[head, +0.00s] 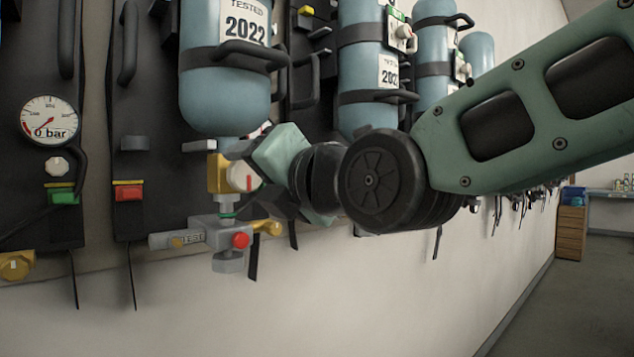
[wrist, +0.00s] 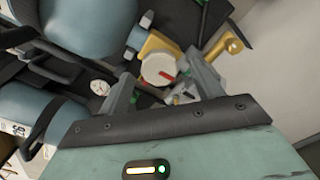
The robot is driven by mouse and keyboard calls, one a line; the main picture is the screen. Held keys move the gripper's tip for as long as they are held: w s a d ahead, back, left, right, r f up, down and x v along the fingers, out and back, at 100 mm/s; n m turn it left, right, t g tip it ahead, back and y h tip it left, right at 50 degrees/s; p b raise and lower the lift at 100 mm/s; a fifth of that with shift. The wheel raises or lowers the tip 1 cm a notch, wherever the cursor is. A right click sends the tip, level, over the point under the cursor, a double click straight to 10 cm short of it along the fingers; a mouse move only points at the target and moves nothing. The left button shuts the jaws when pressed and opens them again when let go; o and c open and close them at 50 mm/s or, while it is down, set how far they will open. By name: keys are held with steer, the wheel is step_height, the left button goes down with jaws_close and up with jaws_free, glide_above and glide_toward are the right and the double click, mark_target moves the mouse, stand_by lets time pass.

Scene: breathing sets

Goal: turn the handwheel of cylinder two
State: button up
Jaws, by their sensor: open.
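The handwheel (head: 240,175) is a cream-white knob with a red mark on a brass valve (head: 217,172) under the large blue-grey cylinder (head: 225,85). No cylinder number is readable. In the wrist view the handwheel (wrist: 158,69) lies between the tips of my gripper (wrist: 160,66), with the red mark pointing right. I cannot tell whether the fingers touch it or stop just short.
A grey fitting with a red button (head: 240,240) and a brass outlet (head: 267,227) sit just below my gripper. A gauge (head: 48,120) reading near 0 bar is at the left. More cylinders (head: 367,60) hang to the right. The floor (head: 575,300) at right is clear.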

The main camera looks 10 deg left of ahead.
steer(key=v, duration=1.4)
steer(key=d+f+m+g+h+p, duration=0.2)
steer(key=f+m+h, duration=0.1)
steer(key=f+m, duration=0.45)
steer(key=d+f+m+g+h+p, duration=0.2)
steer(key=d+f+m+g+h, duration=0.1)
steer(key=f+m, duration=0.4)
steer(key=s+d+f+m+g+h+p, duration=0.4)
steer(key=s+d+f+m+g+h, duration=0.2)
steer(key=s+d+f+m, duration=0.5)
steer(key=d+m+h, duration=0.1)
steer(key=m, duration=0.3)
steer(key=shift+f+g, duration=0.2)
steer(key=shift+g, duration=0.1)
